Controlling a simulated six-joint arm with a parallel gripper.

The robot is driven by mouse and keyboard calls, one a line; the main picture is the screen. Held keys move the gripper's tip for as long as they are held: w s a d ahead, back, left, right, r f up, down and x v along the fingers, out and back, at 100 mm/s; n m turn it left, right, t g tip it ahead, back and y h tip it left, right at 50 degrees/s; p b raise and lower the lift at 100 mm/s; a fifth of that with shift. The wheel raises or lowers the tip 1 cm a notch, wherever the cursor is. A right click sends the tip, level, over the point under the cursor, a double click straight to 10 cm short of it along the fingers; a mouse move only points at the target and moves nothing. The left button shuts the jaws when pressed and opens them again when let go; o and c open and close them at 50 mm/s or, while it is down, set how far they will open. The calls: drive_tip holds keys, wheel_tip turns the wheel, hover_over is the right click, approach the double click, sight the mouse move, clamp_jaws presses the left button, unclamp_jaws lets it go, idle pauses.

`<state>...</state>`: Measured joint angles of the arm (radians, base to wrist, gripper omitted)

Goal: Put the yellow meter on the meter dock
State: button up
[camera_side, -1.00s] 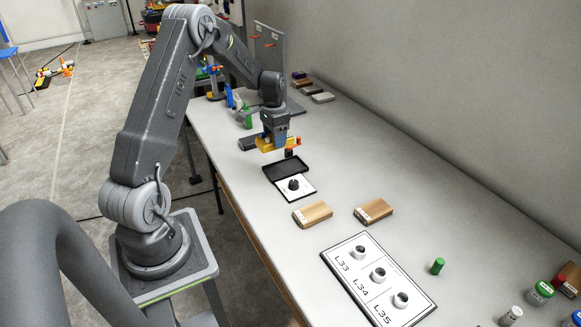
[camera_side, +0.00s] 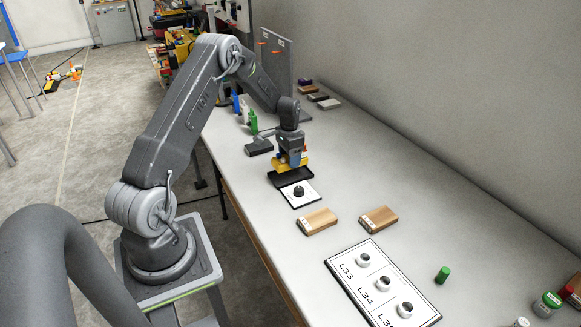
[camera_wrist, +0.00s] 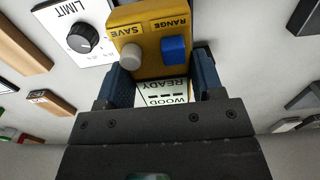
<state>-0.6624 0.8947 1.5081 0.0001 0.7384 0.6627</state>
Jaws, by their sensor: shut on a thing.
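The yellow meter (camera_side: 280,164) is between the fingers of my gripper (camera_side: 291,161), which is shut on it. In the wrist view the meter (camera_wrist: 150,31) shows a grey SAVE button, a blue RANGE button and a screen reading READY and WOOD, with a finger at each side. The black tray-like meter dock (camera_side: 290,181) lies directly below the meter in the side view. The meter is at or just above the dock; I cannot tell whether they touch. My gripper and the meter hide part of the dock.
A white LIMIT panel with a black knob (camera_side: 299,193) adjoins the dock's near side. Two wooden blocks (camera_side: 317,221) (camera_side: 378,219) and a labelled board (camera_side: 347,262) lie nearer the camera. A dark grey block (camera_side: 258,147) is close on the left.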

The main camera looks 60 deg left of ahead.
drive_tip(key=shift+w+f, duration=0.15)
drive_tip(key=shift+f, duration=1.9)
drive_tip(key=shift+f, duration=0.15)
drive_tip(key=o, duration=1.2)
drive_tip(key=shift+c, duration=0.2)
